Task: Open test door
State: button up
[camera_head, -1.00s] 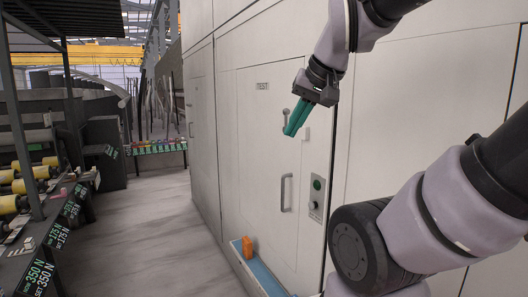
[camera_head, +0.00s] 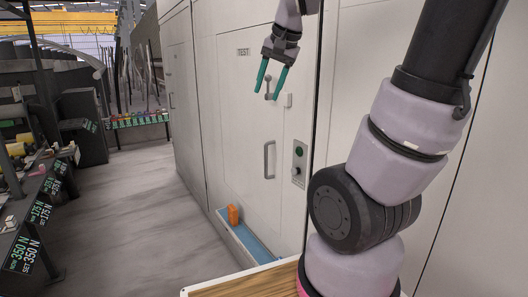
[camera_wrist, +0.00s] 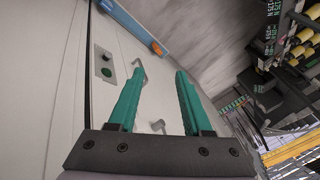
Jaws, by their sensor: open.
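The test door (camera_head: 232,125) is a pale panel in the white wall, marked by a small TEST sign (camera_head: 243,52). It looks closed. A grey vertical bar handle (camera_head: 268,160) is low on its right side, and a small lever latch (camera_head: 268,88) is above it. My gripper (camera_head: 267,94) has two green fingers spread apart and empty. It hangs pointing down, overlapping the latch in the head view; contact cannot be told. In the wrist view, my gripper (camera_wrist: 160,70) has the latch (camera_wrist: 158,126) between its fingers in the picture, and the bar handle is partly hidden behind the left finger.
A control box (camera_head: 299,163) with a green button is right of the handle. An orange block (camera_head: 233,214) sits on a blue-topped ledge (camera_head: 250,240) at the door's foot. A wooden surface (camera_head: 245,287) is at the bottom. The floor left of the wall is clear.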

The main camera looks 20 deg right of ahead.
jog(key=w+d+f+m+g+h, duration=0.2)
jog(key=w+d+f+m+h, duration=0.1)
jog(key=w+f, duration=0.9)
jog(key=w+d+f+m+g+h, duration=0.2)
jog(key=w+d+f+m+h, duration=0.15)
jog(key=w+f, duration=0.85)
jog(key=shift+y, duration=0.45)
jog(key=w+d+f, duration=0.1)
jog(key=f, duration=0.1)
jog(key=w+d+f, duration=0.1)
jog(key=f, duration=0.1)
jog(key=w+d+f, duration=0.1)
jog(key=d+f, duration=0.1)
jog(key=f, duration=0.1)
jog(key=shift+w, duration=0.3)
grip_shut()
jog(key=shift+r, duration=0.1)
